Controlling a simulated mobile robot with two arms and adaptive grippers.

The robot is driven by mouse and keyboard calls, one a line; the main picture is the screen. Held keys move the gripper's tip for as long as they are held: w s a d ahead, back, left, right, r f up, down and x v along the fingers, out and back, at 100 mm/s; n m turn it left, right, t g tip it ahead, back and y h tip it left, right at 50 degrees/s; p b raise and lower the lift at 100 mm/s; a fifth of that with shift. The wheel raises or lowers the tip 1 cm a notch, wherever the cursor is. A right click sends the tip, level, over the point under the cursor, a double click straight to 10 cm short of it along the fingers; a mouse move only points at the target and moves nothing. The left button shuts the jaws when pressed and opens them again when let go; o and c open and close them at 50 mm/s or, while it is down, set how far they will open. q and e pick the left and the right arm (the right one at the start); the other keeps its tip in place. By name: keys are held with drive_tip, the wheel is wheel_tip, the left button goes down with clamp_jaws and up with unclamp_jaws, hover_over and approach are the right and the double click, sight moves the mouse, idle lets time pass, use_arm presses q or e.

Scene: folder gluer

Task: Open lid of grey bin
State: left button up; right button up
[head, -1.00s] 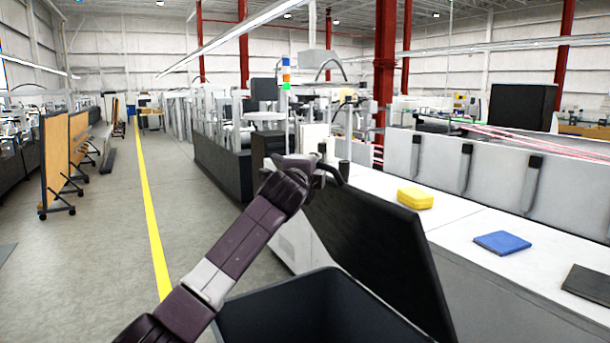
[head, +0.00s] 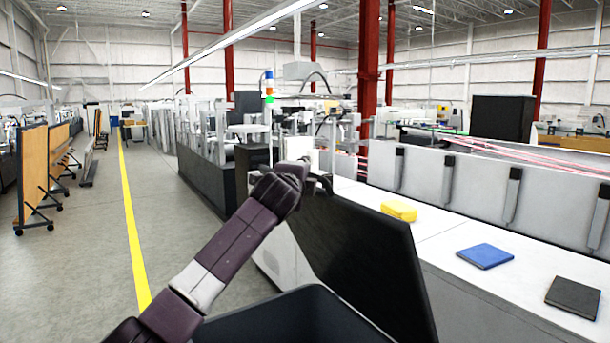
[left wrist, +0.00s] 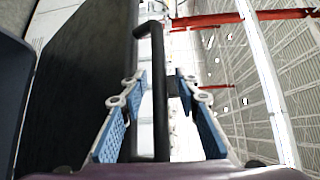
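The bin (head: 270,318) is dark grey and stands at the bottom centre of the head view, its top uncovered. Its dark lid (head: 365,262) stands steeply tilted up on the bin's right side; it also shows as a dark panel in the left wrist view (left wrist: 85,80). My left gripper (head: 322,184) is at the lid's upper far corner. In the left wrist view, its blue-padded fingers (left wrist: 160,95) are apart on either side of a black bar handle (left wrist: 160,60), with gaps showing on both sides. My right gripper is not in view.
A white-topped machine (head: 445,235) stands right behind the lid, bearing a yellow block (head: 399,210), a blue pad (head: 485,256) and a dark pad (head: 573,297). The aisle on the left, with a yellow floor line (head: 132,230), is clear.

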use_arm(q)
drive_tip(key=shift+f, duration=0.15)
drive_tip(key=f+v, duration=0.1)
drive_tip(key=v, duration=1.1)
drive_tip(key=shift+r, duration=0.5)
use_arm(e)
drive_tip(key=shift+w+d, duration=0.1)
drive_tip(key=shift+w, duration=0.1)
use_arm(q)
drive_tip(key=shift+f, duration=0.1)
